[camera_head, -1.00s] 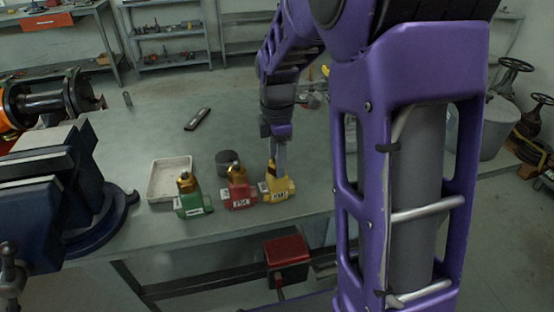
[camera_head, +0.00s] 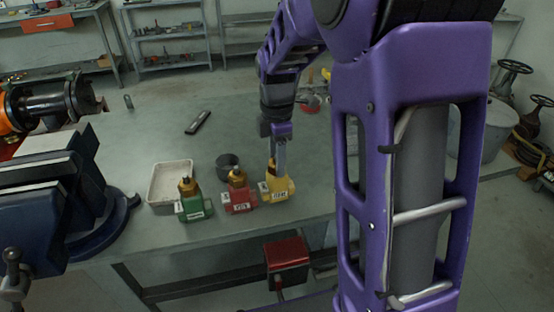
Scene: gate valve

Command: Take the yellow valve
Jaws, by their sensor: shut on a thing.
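The yellow valve (camera_head: 278,188) is the rightmost of three valves near the front edge of the workbench. It has a brass-coloured top and a white label on its front. It looks upright at the bench surface; I cannot tell whether it is lifted at all. My gripper (camera_head: 277,162) points down from above and is shut on the top of the yellow valve. The fingers hide part of that top. The red valve (camera_head: 239,198) stands just left of it, and the green valve (camera_head: 195,205) further left.
A white tray (camera_head: 153,184) lies behind the green valve, and a dark round cup (camera_head: 227,162) behind the red one. A blue vise (camera_head: 45,205) fills the bench's left side. A dark flat bar (camera_head: 197,122) lies further back. The bench's middle (camera_head: 145,125) is mostly clear.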

